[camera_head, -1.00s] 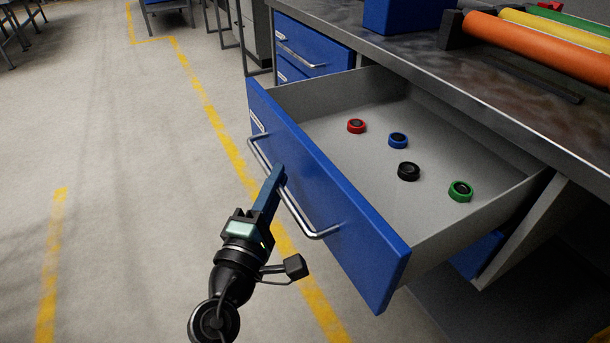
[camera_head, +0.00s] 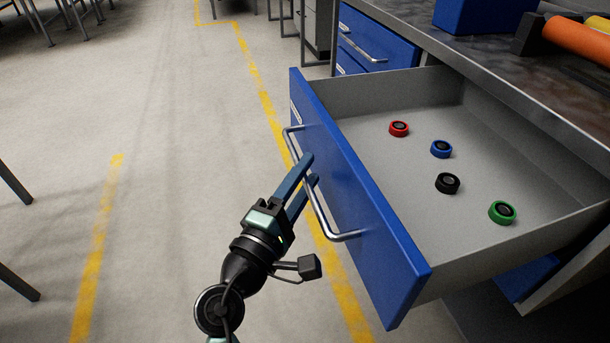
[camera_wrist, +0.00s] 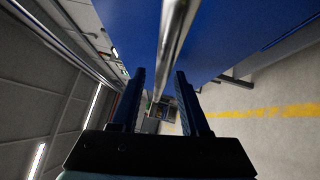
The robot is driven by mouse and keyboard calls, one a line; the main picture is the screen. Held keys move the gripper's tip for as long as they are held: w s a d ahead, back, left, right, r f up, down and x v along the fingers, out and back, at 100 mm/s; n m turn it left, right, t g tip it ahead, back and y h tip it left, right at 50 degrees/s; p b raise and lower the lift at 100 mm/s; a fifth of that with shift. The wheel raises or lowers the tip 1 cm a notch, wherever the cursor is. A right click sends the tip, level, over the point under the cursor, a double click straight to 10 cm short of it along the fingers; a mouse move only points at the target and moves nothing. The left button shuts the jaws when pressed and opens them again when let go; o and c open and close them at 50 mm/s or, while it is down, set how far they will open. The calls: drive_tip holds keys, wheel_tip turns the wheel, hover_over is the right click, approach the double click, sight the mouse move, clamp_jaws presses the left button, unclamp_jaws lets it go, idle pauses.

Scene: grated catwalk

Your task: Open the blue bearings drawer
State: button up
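The blue-fronted drawer (camera_head: 352,195) stands pulled well out from the workbench, its grey inside in plain view. It holds four-coloured round bearings: red (camera_head: 398,129), blue (camera_head: 441,149), black (camera_head: 447,183) and green (camera_head: 502,212). A metal bar handle (camera_head: 340,236) runs along the drawer front. My gripper (camera_head: 311,168) is at the handle with its two fingers apart. In the wrist view the handle bar (camera_wrist: 175,38) lines up with the gap between the open fingers (camera_wrist: 160,75). I cannot tell whether either finger touches it.
Another blue drawer (camera_head: 376,45) is shut in the bench behind. The worktop (camera_head: 470,55) carries a blue box (camera_head: 484,14) and an orange roll (camera_head: 580,39). Open floor (camera_head: 180,170) with yellow lines lies to the left. Dark table legs (camera_head: 18,283) show at the left edge.

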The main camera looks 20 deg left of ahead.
drive_tip(key=s+a+f+p, duration=0.1)
drive_tip(key=s+a, duration=0.1)
drive_tip(key=s, duration=1)
drive_tip(key=shift+s+f, duration=0.4)
